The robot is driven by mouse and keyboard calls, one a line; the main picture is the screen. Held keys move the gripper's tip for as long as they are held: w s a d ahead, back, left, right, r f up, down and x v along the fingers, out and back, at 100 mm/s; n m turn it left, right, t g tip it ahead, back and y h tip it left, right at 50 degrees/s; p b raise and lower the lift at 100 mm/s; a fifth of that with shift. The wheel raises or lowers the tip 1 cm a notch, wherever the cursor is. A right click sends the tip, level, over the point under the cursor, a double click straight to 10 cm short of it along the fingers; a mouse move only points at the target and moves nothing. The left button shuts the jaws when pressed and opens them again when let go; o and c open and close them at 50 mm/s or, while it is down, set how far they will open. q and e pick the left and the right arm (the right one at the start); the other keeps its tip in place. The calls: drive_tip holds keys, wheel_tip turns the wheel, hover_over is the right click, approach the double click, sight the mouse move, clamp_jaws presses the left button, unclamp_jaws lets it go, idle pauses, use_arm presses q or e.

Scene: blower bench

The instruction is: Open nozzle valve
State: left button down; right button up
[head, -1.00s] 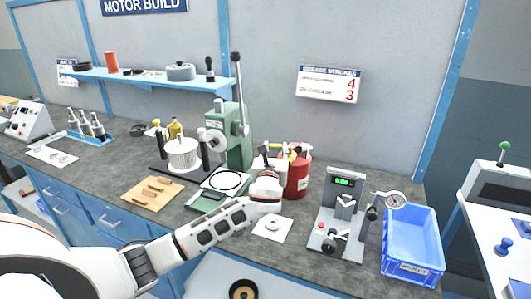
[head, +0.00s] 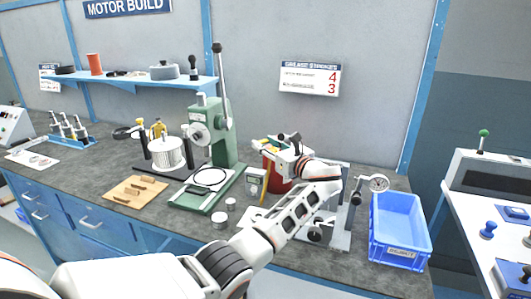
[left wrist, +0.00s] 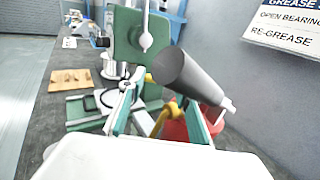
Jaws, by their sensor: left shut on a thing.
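A red drum (head: 273,167) stands on the bench, mostly hidden behind my left gripper (head: 280,146) and its wrist. Yellow parts (head: 262,144) show at the drum's top, beside the fingers. In the left wrist view, the two teal fingers of my left gripper (left wrist: 163,118) reach forward, with a yellow curved part (left wrist: 166,114) between them. A dark grey cylinder with a pale tip (left wrist: 190,77) lies slanted across the view above the fingers. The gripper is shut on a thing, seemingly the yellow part. I cannot make out which part is the valve. My right gripper is not in view.
A green press (head: 218,130) stands left of the drum. The wall is close behind.

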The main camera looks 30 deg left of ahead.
use_arm(q)
drive_tip(key=shift+w+d+f+g+b, duration=0.1)
drive_tip(key=shift+d+f+g+b, duration=0.05)
drive_tip(key=shift+f+g+b, duration=0.2)
drive_tip(key=shift+n+y+b, duration=0.3)
drive_tip(key=shift+d+r+n+g+b, duration=0.15)
drive_tip(key=shift+n+g+b, duration=0.2)
drive_tip(key=shift+g, duration=0.1)
drive_tip(key=shift+r, duration=0.25)
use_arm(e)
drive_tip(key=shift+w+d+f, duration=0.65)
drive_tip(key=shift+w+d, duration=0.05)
